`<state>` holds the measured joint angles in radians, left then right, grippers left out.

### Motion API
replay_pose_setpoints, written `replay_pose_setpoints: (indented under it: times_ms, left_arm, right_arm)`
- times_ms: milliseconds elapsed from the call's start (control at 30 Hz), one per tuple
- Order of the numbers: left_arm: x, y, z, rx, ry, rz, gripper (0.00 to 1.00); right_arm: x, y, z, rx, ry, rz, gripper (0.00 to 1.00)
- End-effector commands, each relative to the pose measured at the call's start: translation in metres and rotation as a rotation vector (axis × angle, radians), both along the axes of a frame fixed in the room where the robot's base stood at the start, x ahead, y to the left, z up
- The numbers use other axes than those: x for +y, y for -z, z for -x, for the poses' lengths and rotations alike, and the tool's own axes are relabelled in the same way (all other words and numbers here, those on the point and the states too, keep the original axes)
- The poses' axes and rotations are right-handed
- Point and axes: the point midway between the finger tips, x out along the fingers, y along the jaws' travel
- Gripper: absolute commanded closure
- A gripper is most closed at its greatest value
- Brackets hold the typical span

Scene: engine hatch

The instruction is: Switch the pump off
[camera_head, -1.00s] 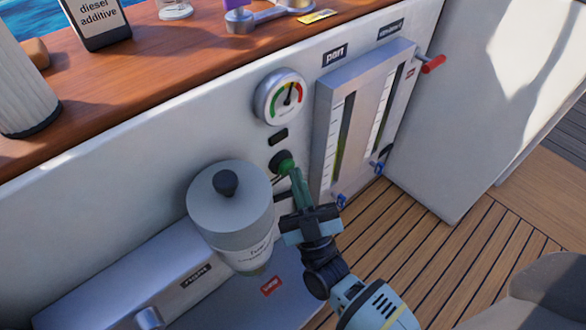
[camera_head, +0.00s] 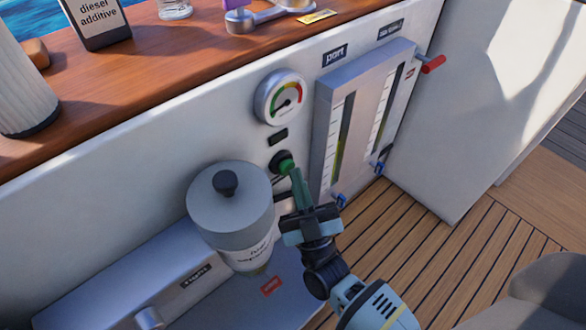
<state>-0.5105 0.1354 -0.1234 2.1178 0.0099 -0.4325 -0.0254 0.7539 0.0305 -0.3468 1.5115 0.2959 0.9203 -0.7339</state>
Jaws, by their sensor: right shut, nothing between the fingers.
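A round dark switch with a green knob (camera_head: 285,161) sits on the white panel, below a small dark label (camera_head: 278,136). My right gripper (camera_head: 295,172) is shut and empty. Its green fingertips are at the knob's lower right edge and seem to touch it; the exact contact is hard to see. The round gauge (camera_head: 281,97) above has its needle pointing to the lower left. My left gripper is not in view.
A grey-lidded fuel separator (camera_head: 231,207) stands left of my right gripper. A sight-gauge frame (camera_head: 365,115) with blue valves below and a red handle (camera_head: 432,64) is to the right. The slatted floor is clear.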

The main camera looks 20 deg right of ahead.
Motion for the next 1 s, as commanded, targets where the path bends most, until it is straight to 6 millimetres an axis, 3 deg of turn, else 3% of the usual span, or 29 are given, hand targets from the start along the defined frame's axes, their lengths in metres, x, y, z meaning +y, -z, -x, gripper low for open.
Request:
replay_pose_setpoints:
  times_ms: [1000]
  left_arm:
    - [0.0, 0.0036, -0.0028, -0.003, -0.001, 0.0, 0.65]
  right_arm:
    - [0.0038, 0.0001, -0.0098, 0.003, -0.002, 0.0, 1.0]
